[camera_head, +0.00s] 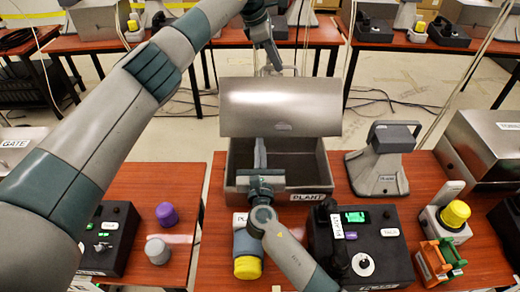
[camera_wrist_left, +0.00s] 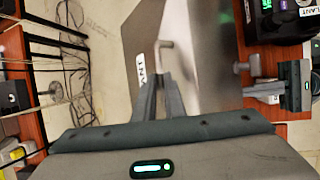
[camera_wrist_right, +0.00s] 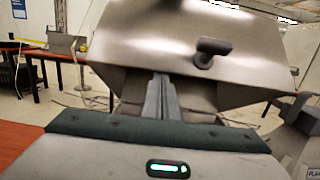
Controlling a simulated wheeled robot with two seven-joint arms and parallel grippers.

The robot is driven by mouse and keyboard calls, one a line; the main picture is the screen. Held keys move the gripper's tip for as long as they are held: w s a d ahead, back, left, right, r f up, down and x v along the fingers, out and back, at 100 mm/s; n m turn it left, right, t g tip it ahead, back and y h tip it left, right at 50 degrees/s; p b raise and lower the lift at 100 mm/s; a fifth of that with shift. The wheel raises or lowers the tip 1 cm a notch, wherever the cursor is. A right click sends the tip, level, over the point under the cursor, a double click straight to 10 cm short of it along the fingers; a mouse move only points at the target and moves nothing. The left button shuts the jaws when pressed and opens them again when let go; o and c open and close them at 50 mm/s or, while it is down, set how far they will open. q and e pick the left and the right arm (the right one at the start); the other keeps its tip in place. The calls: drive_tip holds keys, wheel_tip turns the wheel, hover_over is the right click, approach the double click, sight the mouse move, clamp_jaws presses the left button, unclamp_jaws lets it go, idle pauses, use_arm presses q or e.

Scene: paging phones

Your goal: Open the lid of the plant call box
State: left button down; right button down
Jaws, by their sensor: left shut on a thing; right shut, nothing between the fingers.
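The plant call box (camera_head: 290,185) is a grey metal box labelled PLANT. Its lid (camera_head: 280,100) stands raised at the back, and the open interior shows below it. My left gripper (camera_head: 270,70) is at the lid's top edge, partly hidden behind it. In the left wrist view its fingers (camera_wrist_left: 163,95) are closed at the lid, below a bent rod handle (camera_wrist_left: 166,48); exactly where they grip is unclear. My right gripper (camera_head: 260,155) is shut and empty at the box's front, fingers pointing up. The right wrist view shows its fingers (camera_wrist_right: 163,97) in front of the lid (camera_wrist_right: 150,45).
A black phone unit (camera_head: 375,250) stands right of my right gripper. A blue-grey item with a yellow cap (camera_head: 247,262) is to its left. A grey device (camera_head: 380,160) stands right of the box. An orange holder (camera_head: 440,262) and purple knob (camera_head: 167,214) also stand on tables.

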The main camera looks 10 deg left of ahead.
use_arm(q)
drive_tip(key=shift+a+f, duration=0.1)
drive_tip(key=shift+f, duration=0.2)
